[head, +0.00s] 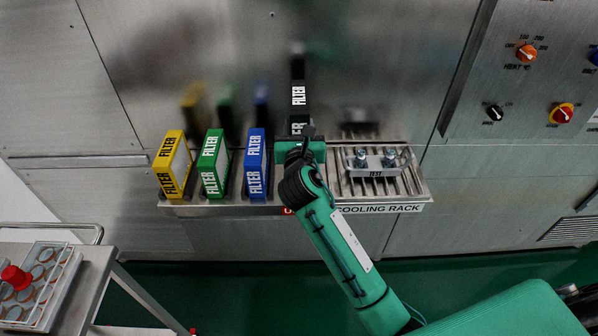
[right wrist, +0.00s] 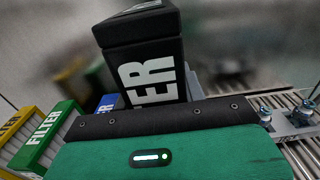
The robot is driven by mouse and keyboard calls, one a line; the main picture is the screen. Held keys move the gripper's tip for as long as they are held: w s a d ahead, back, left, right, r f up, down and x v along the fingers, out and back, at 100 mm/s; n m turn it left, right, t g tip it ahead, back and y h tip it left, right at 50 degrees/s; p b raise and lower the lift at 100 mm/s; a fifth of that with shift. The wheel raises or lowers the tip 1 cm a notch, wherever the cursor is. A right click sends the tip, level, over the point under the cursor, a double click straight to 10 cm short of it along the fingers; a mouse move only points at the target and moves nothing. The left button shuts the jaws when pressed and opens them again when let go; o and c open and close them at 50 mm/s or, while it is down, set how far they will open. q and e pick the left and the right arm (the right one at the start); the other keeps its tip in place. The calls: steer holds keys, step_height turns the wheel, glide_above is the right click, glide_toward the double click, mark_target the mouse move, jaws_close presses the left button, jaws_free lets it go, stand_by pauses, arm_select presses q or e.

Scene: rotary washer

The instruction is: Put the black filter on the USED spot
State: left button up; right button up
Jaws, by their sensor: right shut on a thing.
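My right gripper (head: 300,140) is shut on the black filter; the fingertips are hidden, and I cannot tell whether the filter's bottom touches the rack. A red label (head: 288,211) on the rack's front edge is mostly covered by my right arm, so the USED marking cannot be read. My left gripper is not in view.
Yellow (head: 173,165), green (head: 213,163) and blue (head: 256,162) filters stand left of my gripper on the cooling rack (head: 415,190). A metal TEST block (head: 376,163) sits to the right. A steel wall is close behind. A cart (head: 85,275) stands lower left.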

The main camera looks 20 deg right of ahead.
steer(key=shift+f+b, duration=1.05)
steer(key=shift+f, duration=6.15)
steer(key=shift+f, duration=0.2)
steer(key=o, duration=1.1)
